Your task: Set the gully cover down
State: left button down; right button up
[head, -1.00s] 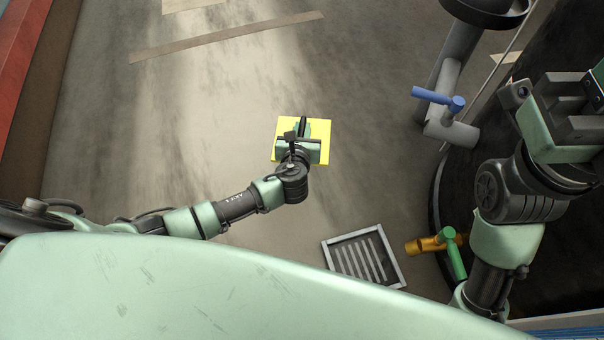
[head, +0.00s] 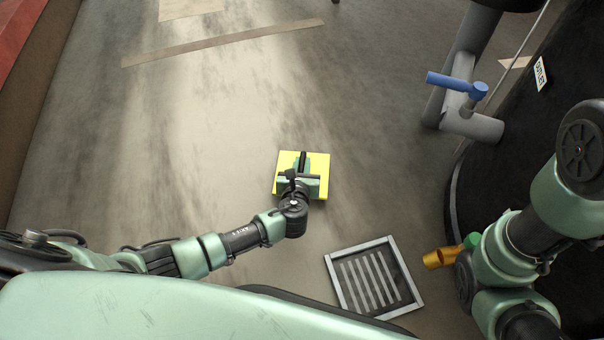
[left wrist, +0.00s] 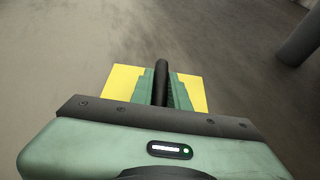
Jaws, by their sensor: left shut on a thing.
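The gully cover is a flat yellow plate (head: 319,168) with a dark upright handle, in the middle of the head view. My left gripper (head: 302,169) is shut on the handle, with the plate beneath its fingers. In the left wrist view the yellow plate (left wrist: 127,82) shows on both sides of the fingers (left wrist: 161,88). I cannot tell how high the plate is above the floor. The slatted gully grate (head: 372,280) in its pale frame lies on the floor, below and right of the plate in the head view. My right gripper is not in view.
A grey pipe with a blue lever valve (head: 458,88) stands at the upper right. A dark wall with an outlet label (head: 541,74) is at the right. The floor left of the plate is clear.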

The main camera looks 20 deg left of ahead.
pick_arm(q)
jog(key=shift+w+f+b, duration=0.1)
jog(key=shift+f+b, duration=0.7)
jog(key=shift+f, duration=0.65)
jog(key=shift+f, duration=0.2)
jog(key=c, duration=1.4)
grip_release()
jog(key=shift+o, duration=0.2)
